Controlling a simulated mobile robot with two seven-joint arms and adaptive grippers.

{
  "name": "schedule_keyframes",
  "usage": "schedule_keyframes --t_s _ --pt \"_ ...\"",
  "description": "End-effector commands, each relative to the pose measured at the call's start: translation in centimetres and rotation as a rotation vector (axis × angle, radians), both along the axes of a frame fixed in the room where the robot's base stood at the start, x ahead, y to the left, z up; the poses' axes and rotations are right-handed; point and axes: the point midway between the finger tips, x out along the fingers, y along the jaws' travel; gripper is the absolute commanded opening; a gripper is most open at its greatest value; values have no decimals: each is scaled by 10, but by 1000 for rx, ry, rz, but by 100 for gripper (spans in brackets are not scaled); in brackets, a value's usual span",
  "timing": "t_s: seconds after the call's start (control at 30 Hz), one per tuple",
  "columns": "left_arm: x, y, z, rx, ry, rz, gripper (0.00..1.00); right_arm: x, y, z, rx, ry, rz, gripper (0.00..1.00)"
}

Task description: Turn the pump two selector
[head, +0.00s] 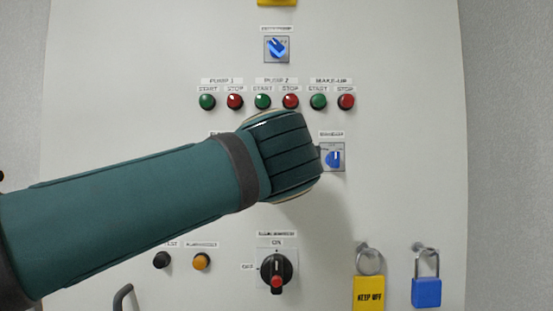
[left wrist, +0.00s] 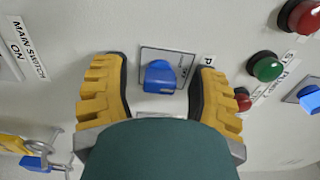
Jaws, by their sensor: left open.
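My left gripper (head: 285,155) is in front of the middle of the panel in the head view, its back hiding the centre of the selector row. In the left wrist view its two yellow fingers (left wrist: 162,66) are spread apart, one on each side of a blue selector knob (left wrist: 159,77) on a square plate. The knob stands in the gap, with space on both sides. Its label is mostly hidden; only a "P" shows. By its place in the row it looks like the pump two selector. My right gripper is in neither view.
Green and red start and stop buttons (head: 263,101) run above the gripper, with another blue selector (head: 277,48) higher up. The make-up selector (head: 333,157) is close to the gripper's right. Below are the main switch (head: 277,273), a yellow tag (head: 369,293) and a blue padlock (head: 426,292).

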Motion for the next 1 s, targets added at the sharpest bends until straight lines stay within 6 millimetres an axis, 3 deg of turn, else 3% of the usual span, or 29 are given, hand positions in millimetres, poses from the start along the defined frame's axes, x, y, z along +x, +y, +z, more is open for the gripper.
schedule_keyframes --t_s 0.07,0.2,0.23,0.67,1.0 --pt "0 0 0 0 0 0 55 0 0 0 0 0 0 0" --pt "0 0 0 0 1 0 6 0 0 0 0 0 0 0" --pt "0 0 0 0 1 0 0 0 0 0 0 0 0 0" --pt "0 0 -2 -68 0 0 0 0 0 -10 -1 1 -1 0" --pt "0 0 -3 -321 -1 0 0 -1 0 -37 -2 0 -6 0"
